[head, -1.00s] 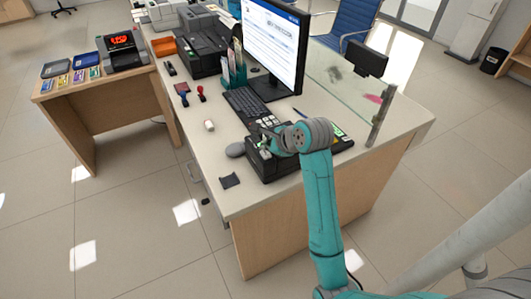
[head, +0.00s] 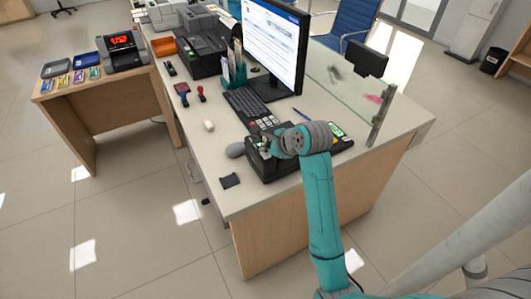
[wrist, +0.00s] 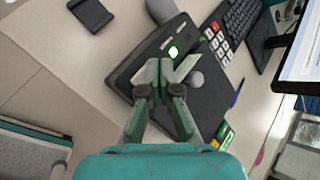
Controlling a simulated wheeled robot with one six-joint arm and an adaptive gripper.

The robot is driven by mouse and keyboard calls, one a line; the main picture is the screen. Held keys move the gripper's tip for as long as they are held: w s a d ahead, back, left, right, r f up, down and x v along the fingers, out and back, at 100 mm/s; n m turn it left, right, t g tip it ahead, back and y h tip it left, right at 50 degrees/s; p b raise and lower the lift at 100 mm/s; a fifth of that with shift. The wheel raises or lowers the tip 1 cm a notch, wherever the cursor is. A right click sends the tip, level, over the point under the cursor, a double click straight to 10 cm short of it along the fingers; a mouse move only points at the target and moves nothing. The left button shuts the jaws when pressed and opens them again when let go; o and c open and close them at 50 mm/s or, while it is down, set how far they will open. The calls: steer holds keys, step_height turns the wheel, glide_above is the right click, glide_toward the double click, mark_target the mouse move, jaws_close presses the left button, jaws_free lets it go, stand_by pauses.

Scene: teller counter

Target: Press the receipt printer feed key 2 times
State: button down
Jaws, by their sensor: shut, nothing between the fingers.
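The receipt printer (wrist: 140,75) is a black, low box near the front edge of the counter. In the head view the printer (head: 262,168) is partly covered by my arm. In the head view my gripper (head: 268,146) is small and hard to make out.
A grey mouse (head: 235,150) lies beside the printer, and a dark pad (head: 230,181) is near the counter edge. The keyboard (head: 243,103) and monitor (head: 272,45) stand behind. A glass screen (head: 340,85) runs along the right.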

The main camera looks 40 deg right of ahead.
mark_target(266, 154)
steer(key=shift+f, duration=0.45)
stand_by(0.4)
steer(key=shift+r, duration=0.9)
steer(key=shift+r, duration=2.5)
